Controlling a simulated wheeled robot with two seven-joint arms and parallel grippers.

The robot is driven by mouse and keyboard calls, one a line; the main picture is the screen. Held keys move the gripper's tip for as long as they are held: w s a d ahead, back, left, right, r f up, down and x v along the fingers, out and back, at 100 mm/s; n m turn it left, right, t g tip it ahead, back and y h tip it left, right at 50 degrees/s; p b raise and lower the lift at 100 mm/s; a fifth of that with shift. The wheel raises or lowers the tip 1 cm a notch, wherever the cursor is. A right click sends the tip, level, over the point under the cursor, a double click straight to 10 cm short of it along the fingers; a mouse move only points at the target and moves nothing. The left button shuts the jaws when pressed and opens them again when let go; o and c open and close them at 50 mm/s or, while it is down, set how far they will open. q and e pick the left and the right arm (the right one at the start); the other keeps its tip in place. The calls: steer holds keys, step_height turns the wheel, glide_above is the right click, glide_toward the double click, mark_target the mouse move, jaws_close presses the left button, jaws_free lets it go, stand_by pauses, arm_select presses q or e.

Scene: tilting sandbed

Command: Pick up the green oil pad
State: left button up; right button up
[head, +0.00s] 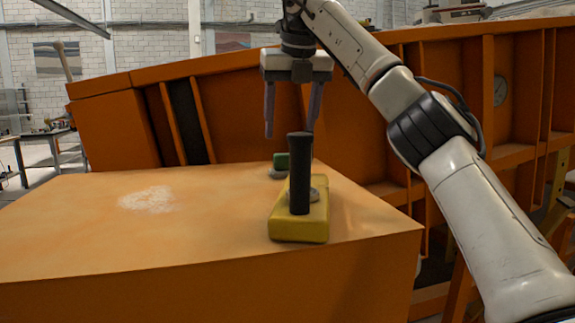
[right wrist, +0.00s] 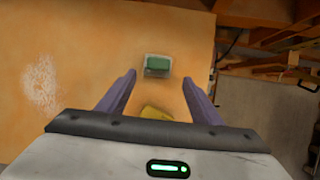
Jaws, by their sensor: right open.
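The green oil pad (head: 281,161) lies on the orange block's top, on a pale grey base, partly hidden behind a yellow block with a black handle. In the right wrist view the green pad (right wrist: 158,64) sits ahead of the fingertips, roughly centred between them. My right gripper (head: 294,132) points down above the block, open and empty, with its fingers spread around the black handle in the picture. It also shows in the right wrist view (right wrist: 160,85). My left gripper is in neither view.
The yellow block (head: 284,228) with its upright black handle (head: 299,175) stands near the block's front right. The orange block's top (head: 90,215) has a white powdery patch (head: 147,199) on the left and is otherwise clear. A ribbed orange wall (head: 350,100) rises behind.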

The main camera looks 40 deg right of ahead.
mark_target(284, 154)
steer(key=x, duration=0.6)
steer(key=w+x, duration=0.1)
steer(key=x, duration=0.1)
steer(key=shift+w+d+f, duration=0.15)
steer(key=shift+f, duration=0.05)
steer(key=c, duration=0.8)
